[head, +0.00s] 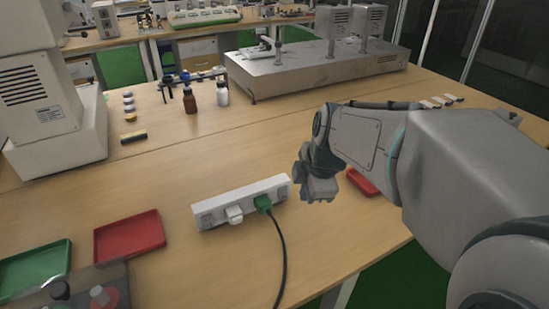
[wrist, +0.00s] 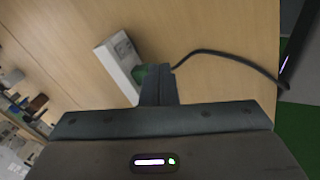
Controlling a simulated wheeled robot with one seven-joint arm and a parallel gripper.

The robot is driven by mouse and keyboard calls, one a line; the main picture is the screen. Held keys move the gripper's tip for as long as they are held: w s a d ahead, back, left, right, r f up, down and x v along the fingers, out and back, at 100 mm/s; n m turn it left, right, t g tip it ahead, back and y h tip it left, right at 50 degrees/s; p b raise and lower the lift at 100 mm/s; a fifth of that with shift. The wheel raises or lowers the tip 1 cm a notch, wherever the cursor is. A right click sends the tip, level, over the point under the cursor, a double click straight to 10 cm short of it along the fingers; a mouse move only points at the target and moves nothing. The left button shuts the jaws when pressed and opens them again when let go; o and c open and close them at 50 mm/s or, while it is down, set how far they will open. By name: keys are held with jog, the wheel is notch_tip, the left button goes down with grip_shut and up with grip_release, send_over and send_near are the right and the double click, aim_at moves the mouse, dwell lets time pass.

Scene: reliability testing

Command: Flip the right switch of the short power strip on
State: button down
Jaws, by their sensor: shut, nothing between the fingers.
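The short white power strip (head: 213,212) lies on the wooden table in the middle of the head view. A white plug (head: 235,215) and a green plug (head: 262,203) with a black cable sit in it. My gripper (head: 318,188) is just right of the strip's right end, above the table. In the wrist view the strip (wrist: 112,62) shows beyond my gripper (wrist: 158,70), whose fingers are shut with nothing between them and cover part of it. The switches are too small to make out clearly.
A red tray (head: 129,237) and a green tray (head: 35,270) lie at left. Another red tray (head: 360,182) is partly behind my arm. The black cable (head: 283,260) runs to the table's front edge. Bottles (head: 190,100) and a grey machine (head: 310,75) stand farther back.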

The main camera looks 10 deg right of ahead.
jog(key=s+f+m+g+h, duration=0.1)
jog(key=s+f+m, duration=0.3)
jog(key=s+m, duration=0.6)
jog(key=shift+s+d+f+m+g, duration=0.15)
jog(key=shift+s+m+g, duration=0.3)
jog(key=shift+m, duration=3.55)
jog(key=shift+w+d, duration=0.1)
jog(key=shift+d, duration=0.05)
